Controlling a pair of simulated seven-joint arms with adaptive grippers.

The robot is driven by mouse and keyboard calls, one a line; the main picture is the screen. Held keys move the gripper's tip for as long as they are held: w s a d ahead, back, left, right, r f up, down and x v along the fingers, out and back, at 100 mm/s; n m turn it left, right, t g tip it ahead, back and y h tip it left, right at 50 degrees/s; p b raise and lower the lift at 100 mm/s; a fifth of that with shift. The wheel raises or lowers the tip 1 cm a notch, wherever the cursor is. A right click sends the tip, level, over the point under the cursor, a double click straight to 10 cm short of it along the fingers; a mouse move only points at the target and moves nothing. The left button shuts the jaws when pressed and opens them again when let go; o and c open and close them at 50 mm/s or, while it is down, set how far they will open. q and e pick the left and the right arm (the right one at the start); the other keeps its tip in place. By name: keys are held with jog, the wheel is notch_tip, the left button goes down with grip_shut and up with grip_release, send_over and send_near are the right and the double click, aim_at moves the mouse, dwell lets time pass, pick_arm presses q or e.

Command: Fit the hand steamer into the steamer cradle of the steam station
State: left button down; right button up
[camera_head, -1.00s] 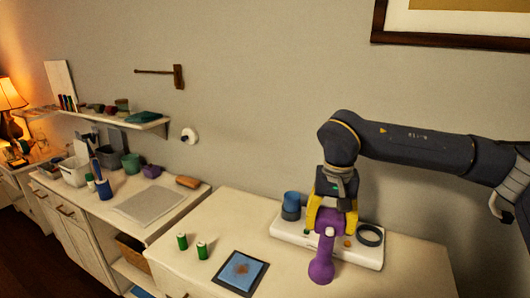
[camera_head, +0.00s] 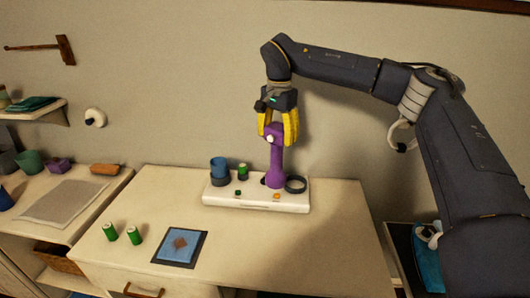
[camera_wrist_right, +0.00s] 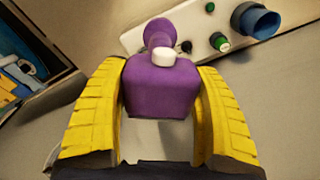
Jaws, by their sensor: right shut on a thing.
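The purple hand steamer (camera_head: 276,160) hangs nearly upright under my right gripper (camera_head: 277,128), whose yellow fingers are shut on its upper part. The steamer also shows between the fingers in the right wrist view (camera_wrist_right: 160,85), with a white knob on it. The steam station (camera_head: 235,198) is a long white base on the cabinet, with a blue cup (camera_head: 219,167) at its left and a dark ring (camera_head: 296,184) at its right. The steamer's lower end is at the station, just left of the ring. Whether it touches or sits in a cradle cannot be told. My left gripper is out of view.
A green-and-white spool (camera_head: 242,170) is at the station beside the blue cup. Two more green spools (camera_head: 110,232) and a blue square with a dark border (camera_head: 180,246) are on the cabinet (camera_head: 335,225) at front left. The cabinet top right of the station is clear.

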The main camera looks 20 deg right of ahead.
jog(key=w+d+r+m, duration=0.1)
jog(key=w+d+m, duration=0.2)
jog(key=d+m, duration=0.7)
jog(key=shift+w+d+r+m, duration=0.25)
jog(key=shift+w+m, duration=0.1)
jog(key=shift+m, duration=0.45)
jog(key=shift+f, duration=4.55)
jog(key=o, duration=1.6)
jog(key=shift+o, duration=0.2)
